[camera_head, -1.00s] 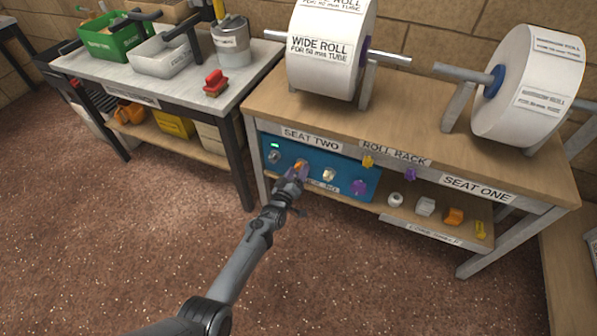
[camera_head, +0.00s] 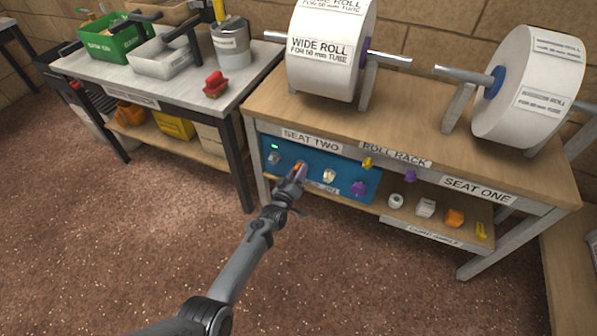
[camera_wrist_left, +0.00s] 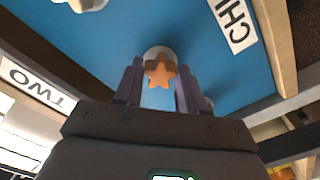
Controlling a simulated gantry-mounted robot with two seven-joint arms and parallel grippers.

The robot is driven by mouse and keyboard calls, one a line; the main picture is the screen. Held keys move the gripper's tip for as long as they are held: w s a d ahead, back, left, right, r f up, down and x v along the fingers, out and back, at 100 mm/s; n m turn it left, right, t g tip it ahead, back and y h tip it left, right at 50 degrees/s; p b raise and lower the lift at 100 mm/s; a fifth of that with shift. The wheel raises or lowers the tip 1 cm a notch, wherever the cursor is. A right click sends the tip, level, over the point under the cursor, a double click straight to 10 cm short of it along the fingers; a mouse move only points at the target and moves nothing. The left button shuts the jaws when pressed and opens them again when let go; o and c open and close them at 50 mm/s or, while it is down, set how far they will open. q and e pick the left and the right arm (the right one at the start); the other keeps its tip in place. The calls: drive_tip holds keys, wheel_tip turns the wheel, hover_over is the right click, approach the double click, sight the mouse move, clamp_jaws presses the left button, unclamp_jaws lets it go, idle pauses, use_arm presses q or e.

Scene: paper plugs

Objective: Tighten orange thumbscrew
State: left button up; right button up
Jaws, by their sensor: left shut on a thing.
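The orange thumbscrew (camera_wrist_left: 160,71) is a star-shaped knob on the blue panel (camera_wrist_left: 95,50) and sits between the two fingers in the left wrist view. My left gripper (camera_wrist_left: 158,88) is shut on it, one finger on each side. In the head view the left gripper (camera_head: 293,180) reaches the blue panel (camera_head: 315,172) under the seat two label, and only a bit of the orange thumbscrew (camera_head: 299,168) shows past the fingers. My right gripper is not in view.
A white knob (camera_head: 329,175) and a purple knob (camera_head: 359,188) are on the same panel to the right. A shelf (camera_head: 385,210) with several small parts is further right. Two large paper rolls (camera_head: 322,75) stand above on the bench. The floor in front is clear.

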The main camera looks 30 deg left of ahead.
use_arm(q)
drive_tip(key=m+p, duration=0.1)
drive_tip(key=m, duration=1.9)
drive_tip(key=o, duration=1)
